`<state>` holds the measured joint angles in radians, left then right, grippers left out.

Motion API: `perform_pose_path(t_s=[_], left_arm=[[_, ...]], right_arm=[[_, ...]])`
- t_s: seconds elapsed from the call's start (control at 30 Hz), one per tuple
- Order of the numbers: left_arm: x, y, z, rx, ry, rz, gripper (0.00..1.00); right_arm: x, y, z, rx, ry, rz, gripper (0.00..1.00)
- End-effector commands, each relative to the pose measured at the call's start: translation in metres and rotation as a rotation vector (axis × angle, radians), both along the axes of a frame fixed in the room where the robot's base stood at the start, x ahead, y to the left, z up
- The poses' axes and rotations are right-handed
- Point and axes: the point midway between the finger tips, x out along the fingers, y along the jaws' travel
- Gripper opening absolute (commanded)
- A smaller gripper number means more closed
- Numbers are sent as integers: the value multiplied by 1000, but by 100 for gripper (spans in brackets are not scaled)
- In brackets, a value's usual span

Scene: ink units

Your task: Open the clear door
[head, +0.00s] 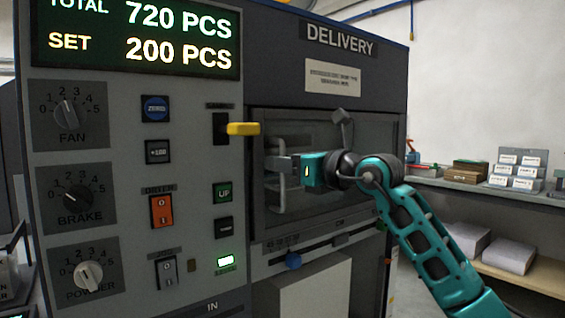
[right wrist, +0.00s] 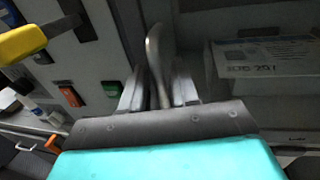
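The clear door (head: 350,150) is a see-through panel under the DELIVERY sign and looks shut. Its pale vertical handle (head: 279,200) is near its left side. My right gripper (head: 283,163) is at the upper part of the handle. In the right wrist view, the metal handle (right wrist: 155,55) stands between the two fingers of my right gripper (right wrist: 159,85), with narrow gaps seeming to show on both sides. The gripper looks open around it. Part of the handle is hidden by the fingers in the head view. My left gripper is not in view.
A yellow lever (head: 243,129) sticks out just left of the door. The control panel (head: 120,180) with knobs and buttons fills the left. A blue slider knob (head: 293,260) is below the door. A shelf (head: 480,188) with boxes stands at the right.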

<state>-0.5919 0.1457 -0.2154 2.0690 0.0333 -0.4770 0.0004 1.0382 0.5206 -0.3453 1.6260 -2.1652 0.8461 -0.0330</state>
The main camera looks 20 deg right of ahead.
Motion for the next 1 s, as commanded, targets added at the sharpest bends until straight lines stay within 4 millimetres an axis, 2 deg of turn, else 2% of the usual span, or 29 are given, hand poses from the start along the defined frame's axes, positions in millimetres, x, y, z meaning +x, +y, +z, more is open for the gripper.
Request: perform_pose_path(t_s=[0.37,0.67,1.0], left_arm=[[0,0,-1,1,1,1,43],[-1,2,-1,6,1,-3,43],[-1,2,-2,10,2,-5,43]], right_arm=[[5,3,0,-1,-1,0,29],[5,3,0,0,0,1,1],[4,3,0,-1,1,1,0]])
